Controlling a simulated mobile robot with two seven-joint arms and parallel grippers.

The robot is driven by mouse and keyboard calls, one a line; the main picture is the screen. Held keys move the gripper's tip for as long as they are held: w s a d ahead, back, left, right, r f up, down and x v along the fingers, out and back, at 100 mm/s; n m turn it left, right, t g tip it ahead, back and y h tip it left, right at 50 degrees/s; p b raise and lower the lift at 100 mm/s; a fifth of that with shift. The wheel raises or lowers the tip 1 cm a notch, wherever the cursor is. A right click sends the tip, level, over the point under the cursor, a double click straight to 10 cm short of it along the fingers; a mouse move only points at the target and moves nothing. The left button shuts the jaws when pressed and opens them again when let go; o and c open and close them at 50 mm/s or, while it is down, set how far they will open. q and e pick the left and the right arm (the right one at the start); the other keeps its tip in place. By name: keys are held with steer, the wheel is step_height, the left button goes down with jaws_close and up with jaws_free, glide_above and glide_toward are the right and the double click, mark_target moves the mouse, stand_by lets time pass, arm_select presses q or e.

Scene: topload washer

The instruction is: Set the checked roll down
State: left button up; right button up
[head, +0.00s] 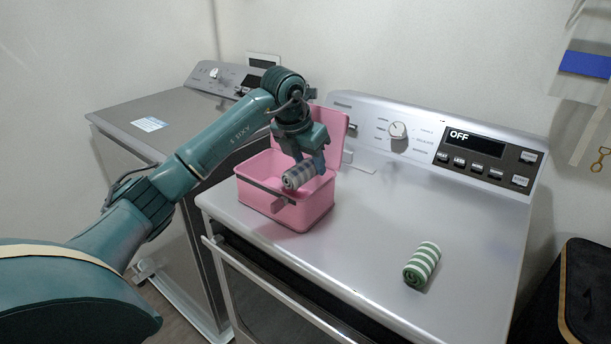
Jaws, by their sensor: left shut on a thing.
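The checked roll (298,177), grey with paler bands, is in my left gripper (305,167). The gripper points down and is shut on the roll. It holds the roll above the open pink box (311,212), over its opening and near its front rim. I cannot tell whether the roll touches the box. The box stands on the left part of the washer top, with its lid (333,125) raised at the back. The inside of the box is mostly hidden. My right gripper is not in view.
A green and white striped roll (422,264) lies on the washer top (385,225) to the right. The metal between it and the box is clear. The control panel (485,157) reads OFF. Another machine (150,110) stands to the left; a black bin (590,290) is at right.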

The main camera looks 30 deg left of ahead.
mark_target(308, 178)
arm_select(q)
step_height(308, 178, down, 4)
steer(key=shift+r, duration=0.2)
steer(key=shift+f, duration=0.1)
steer(key=shift+f, duration=0.5)
steer(key=o, duration=0.7)
steer(key=shift+r, duration=0.15)
steer(key=v, duration=1.1)
steer(key=shift+w+r, duration=0.15)
steer(key=shift+r, duration=0.25)
steer(key=shift+s+r, duration=0.3)
steer(key=shift+r, duration=0.25)
